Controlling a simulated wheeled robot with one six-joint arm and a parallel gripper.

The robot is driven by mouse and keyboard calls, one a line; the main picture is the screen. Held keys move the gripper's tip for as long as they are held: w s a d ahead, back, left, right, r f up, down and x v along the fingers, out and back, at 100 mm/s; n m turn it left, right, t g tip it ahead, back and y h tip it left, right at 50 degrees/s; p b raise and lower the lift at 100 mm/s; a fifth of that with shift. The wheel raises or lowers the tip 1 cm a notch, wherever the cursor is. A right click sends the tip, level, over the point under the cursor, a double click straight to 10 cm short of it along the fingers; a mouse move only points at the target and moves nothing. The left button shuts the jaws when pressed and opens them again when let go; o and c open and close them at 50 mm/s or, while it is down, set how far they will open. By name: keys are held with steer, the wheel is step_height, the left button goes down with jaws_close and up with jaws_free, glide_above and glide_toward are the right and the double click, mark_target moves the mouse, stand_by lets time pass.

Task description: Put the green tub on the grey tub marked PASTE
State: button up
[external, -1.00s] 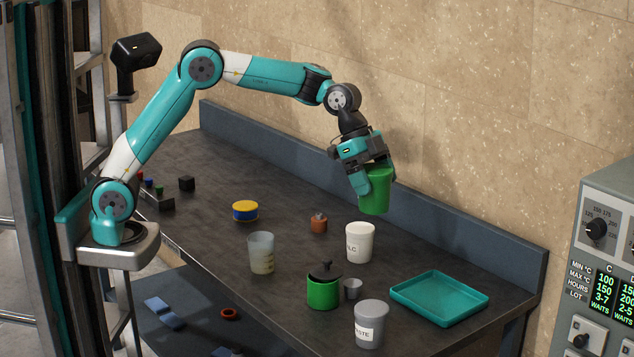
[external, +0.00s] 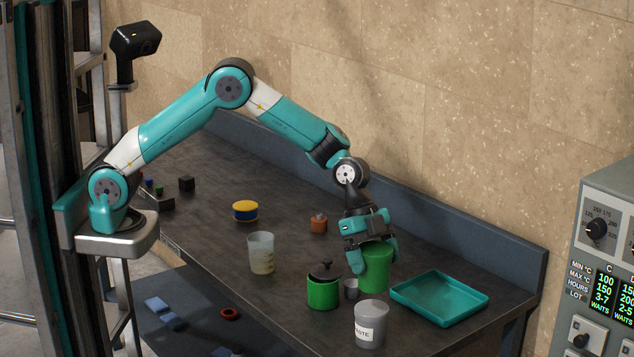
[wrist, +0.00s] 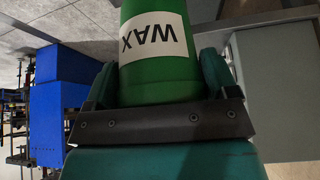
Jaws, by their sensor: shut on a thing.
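My gripper (external: 374,257) is shut on the green tub (external: 375,274) and holds it upright over the right part of the bench. In the wrist view the green tub (wrist: 160,80) sits between my two fingers, and its white label reads WAX, upside down. The grey tub marked PASTE (external: 371,326) stands upright near the front edge of the bench, in front of the held tub and apart from it. Its label faces the front. Whether the held tub touches anything beneath is hidden.
A green pot with a dark lid (external: 323,291) and a small grey cup (external: 351,289) stand left of the grey tub. A teal tray (external: 440,298) lies to the right. A translucent beaker (external: 261,253) stands further left. The white tub is hidden from view.

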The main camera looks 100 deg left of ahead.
mark_target(374, 280)
step_height(374, 280, down, 5)
steer(key=shift+r+p, duration=0.1)
steer(key=shift+p, duration=0.55)
steer(key=shift+f, duration=0.25)
steer(key=shift+f+b, duration=0.15)
steer(key=shift+b, duration=0.15)
steer(key=o, duration=1.2)
steer(key=shift+c, duration=0.2)
